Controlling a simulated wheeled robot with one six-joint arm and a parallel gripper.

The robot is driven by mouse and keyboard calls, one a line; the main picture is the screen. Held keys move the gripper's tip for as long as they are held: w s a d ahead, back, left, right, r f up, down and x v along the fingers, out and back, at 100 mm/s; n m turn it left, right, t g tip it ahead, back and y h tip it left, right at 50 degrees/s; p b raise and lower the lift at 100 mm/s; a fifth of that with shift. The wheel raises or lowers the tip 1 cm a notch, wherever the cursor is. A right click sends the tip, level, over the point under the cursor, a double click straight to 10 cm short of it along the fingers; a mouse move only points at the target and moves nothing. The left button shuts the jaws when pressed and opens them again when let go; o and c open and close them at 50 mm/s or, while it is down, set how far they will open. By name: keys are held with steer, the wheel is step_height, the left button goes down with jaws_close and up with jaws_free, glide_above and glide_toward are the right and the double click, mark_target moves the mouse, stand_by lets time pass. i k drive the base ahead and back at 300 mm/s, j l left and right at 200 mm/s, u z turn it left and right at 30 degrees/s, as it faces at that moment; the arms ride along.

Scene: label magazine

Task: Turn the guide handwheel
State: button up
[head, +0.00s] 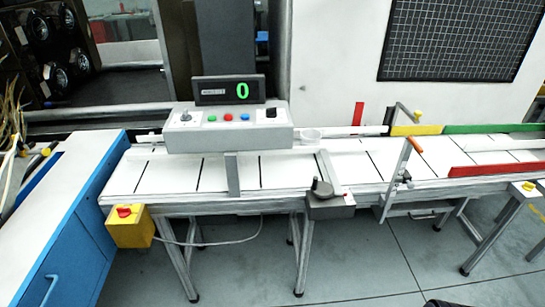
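A small dark round wheel with a short upright handle (322,187) sits on top of a grey box (331,206) at the front edge of the conveyor; it looks like the guide handwheel. It is small in the head view, and any markings on it are too small to read. My gripper is not in view.
The white conveyor (222,174) runs left to right. Grey floor in front is mostly clear.

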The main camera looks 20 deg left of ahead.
mark_target(322, 189)
steer(key=i+j, duration=0.3)
steer(key=j, duration=0.2)
steer(key=i+j, duration=0.35)
steer(key=j, duration=0.15)
steer(key=u, duration=0.05)
